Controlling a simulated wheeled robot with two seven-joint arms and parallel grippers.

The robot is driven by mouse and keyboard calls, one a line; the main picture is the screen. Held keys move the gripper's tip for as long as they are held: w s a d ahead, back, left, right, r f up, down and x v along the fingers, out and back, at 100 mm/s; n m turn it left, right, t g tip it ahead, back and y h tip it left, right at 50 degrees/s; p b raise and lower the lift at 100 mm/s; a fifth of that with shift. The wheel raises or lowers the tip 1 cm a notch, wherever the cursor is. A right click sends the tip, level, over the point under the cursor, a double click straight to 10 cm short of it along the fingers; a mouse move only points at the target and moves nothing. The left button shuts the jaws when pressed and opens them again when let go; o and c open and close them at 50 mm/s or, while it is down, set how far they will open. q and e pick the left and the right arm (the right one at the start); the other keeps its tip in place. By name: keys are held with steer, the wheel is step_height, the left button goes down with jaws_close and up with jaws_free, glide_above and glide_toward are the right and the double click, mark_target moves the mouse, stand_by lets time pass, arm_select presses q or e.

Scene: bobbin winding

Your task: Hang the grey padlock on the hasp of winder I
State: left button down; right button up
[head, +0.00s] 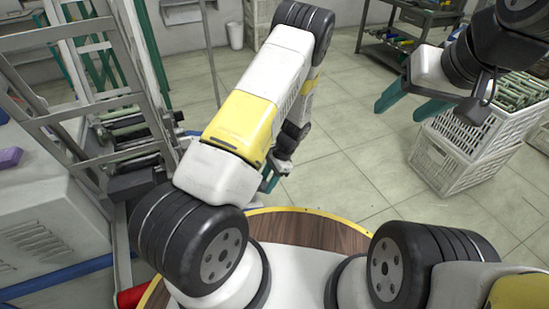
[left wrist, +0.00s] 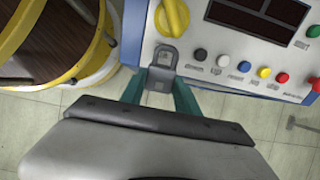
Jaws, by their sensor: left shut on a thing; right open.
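My left gripper (left wrist: 160,75) has green fingers, shut on a small grey piece with a loop, which looks like the grey padlock (left wrist: 165,54). It is right at the near edge of a white and blue control panel (left wrist: 205,60), below a yellow rotary knob (left wrist: 172,16). I cannot tell whether it touches the panel. I cannot make out the hasp or a winder label. In the head view, the left gripper (head: 270,180) is partly hidden behind its own arm, and the padlock cannot be made out. My right gripper (head: 411,104) is open and empty, up at the right.
The panel has a row of coloured buttons (left wrist: 243,67) and a dark display (left wrist: 260,14). In the head view, white crates (head: 450,165) stand at the right, a workbench (head: 410,28) at the back, and a metal frame machine (head: 85,90) at the left. Tiled floor (head: 350,150) is free between.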

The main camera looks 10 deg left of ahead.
arm_select(q)
steer(key=shift+s+a+f, duration=0.1)
steer(key=shift+a+f, duration=0.15)
steer(key=shift+f, duration=0.25)
steer(key=shift+s+a+f, duration=0.15)
steer(key=shift+f, duration=0.3)
steer(key=shift+s+a+f, duration=0.15)
steer(key=shift+a+f, duration=0.05)
steer(key=shift+f, duration=0.35)
stand_by(0.5)
steer(key=shift+w+d+f, duration=0.2)
steer(key=shift+w+d, duration=0.1)
steer(key=shift+d, duration=0.1)
stand_by(0.5)
steer(key=c, duration=0.8)
jaws_free()
steer(key=shift+r, duration=0.1)
steer(key=v, duration=0.7)
steer(key=shift+d+r, duration=0.1)
steer(key=shift+r, duration=0.2)
